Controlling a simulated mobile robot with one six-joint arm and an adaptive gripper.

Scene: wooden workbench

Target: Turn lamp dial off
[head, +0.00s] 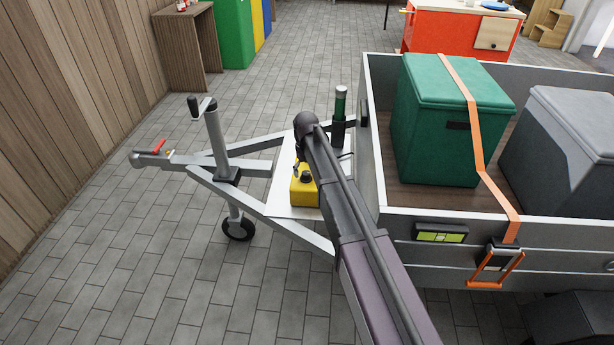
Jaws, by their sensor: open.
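A small yellow box (304,192) with a round black dial (306,177) on top sits on the pale plate of the trailer's drawbar. It may be the lamp; no light on it can be made out. The dial's setting is too small to read. My arm reaches in from the lower right and ends above the box, covering its right side. My gripper (298,168) hangs below the arm's end, close to the dial at its upper left. It is open and mostly hidden by the arm; whether it touches the dial cannot be told.
A dark green cylinder (339,115) stands behind the box, beside the trailer wall (372,150). The jockey-wheel post (216,140) rises at the left. A green strapped box (430,120) and a grey box (565,140) sit in the trailer. Paved floor at left is clear.

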